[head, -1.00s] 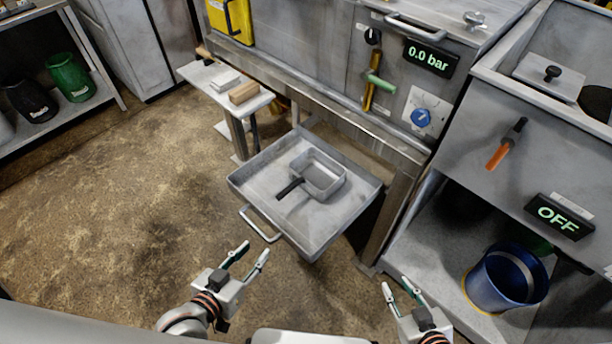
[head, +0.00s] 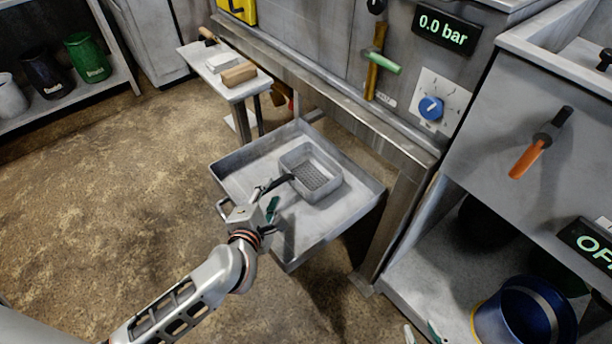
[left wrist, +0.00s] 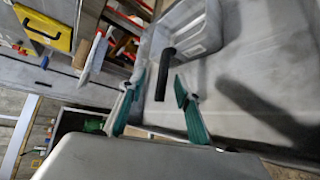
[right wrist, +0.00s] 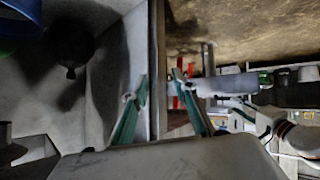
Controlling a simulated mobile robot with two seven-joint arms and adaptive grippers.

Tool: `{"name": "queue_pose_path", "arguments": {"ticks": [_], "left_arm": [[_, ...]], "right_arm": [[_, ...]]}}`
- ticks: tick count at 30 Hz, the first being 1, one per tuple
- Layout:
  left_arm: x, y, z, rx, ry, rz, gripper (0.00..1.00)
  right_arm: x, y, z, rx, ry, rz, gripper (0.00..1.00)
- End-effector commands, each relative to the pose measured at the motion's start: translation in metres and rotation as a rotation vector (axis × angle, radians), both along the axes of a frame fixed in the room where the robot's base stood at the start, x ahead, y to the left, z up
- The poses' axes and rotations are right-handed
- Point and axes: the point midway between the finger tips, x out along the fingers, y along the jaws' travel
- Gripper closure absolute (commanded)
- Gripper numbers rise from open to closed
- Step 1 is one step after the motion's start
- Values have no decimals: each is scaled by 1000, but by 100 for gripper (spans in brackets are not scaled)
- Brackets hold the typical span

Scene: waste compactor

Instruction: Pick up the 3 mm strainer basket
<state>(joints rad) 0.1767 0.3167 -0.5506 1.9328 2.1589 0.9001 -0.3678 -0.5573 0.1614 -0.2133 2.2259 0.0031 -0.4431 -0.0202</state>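The strainer basket (head: 312,172) is a grey square mesh basket with a black handle. It sits in the grey metal tray (head: 340,222), and its handle points toward my left gripper. My left gripper (head: 266,198) is over the tray's near left side, close to the handle end. In the left wrist view the left gripper (left wrist: 158,95) is open, with the black handle (left wrist: 165,75) between and just beyond its fingertips, apart from them. The basket (left wrist: 195,25) is beyond it. My right gripper (right wrist: 160,88) is open and empty; in the head view only its fingertips show at the bottom edge.
A small side table (head: 225,80) with a wooden block stands behind the tray. The machine front (head: 320,65) rises behind. A blue bucket (head: 525,315) stands on the low shelf at right. The floor at left is clear.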

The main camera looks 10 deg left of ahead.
Motion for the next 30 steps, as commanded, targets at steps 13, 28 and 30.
{"name": "queue_pose_path", "arguments": {"ticks": [13, 28, 30], "left_arm": [[33, -4, -24, -41, 43, 9, 67], [75, -6, -34, -39, 39, 8, 67], [75, -6, -34, -39, 39, 8, 67]], "right_arm": [[-2, 2, -4, 7, 4, 1, 72], [5, 10, 2, 30, -17, 10, 72], [7, 10, 3, 31, -20, 9, 72]]}}
